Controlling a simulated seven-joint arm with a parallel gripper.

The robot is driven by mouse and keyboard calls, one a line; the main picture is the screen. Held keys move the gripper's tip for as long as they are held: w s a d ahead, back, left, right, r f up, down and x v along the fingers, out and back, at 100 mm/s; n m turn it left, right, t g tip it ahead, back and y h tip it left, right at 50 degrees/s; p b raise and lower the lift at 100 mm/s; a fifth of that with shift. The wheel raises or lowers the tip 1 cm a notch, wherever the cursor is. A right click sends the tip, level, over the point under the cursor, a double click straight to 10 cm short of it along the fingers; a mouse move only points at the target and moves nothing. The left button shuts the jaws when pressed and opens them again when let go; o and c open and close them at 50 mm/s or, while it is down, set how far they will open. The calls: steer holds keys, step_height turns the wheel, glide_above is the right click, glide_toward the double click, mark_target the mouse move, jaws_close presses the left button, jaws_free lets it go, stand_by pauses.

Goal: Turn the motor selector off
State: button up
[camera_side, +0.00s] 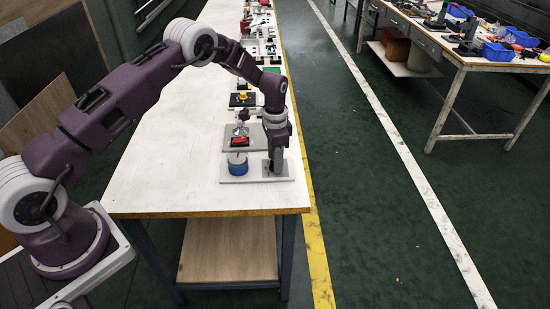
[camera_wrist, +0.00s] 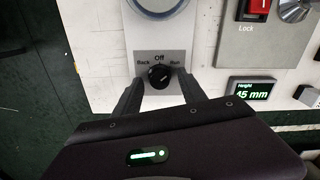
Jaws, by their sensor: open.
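The motor selector (camera_wrist: 160,76) is a small black rotary knob on a grey plate (camera_wrist: 178,45), labelled Back, Off and Run. Its pale mark seems to point up and right, toward Run rather than straight at Off. My gripper (camera_wrist: 161,90) is open, with one dark finger on each side of the knob; whether they touch it I cannot tell. In the side view my gripper (camera_side: 277,172) points down at the right end of the nearest panel and hides the selector.
A round blue-sided dial (camera_side: 238,163) sits beside my gripper on the same panel. A red switch (camera_wrist: 258,7) marked Lock and a green height display (camera_wrist: 252,92) lie to the right in the wrist view. More devices line the bench (camera_side: 165,150) behind.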

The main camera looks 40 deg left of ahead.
jaws_close()
steer(key=shift+n, duration=0.3)
steer(key=n, duration=0.4)
steer(key=shift+n, duration=2.6)
jaws_free()
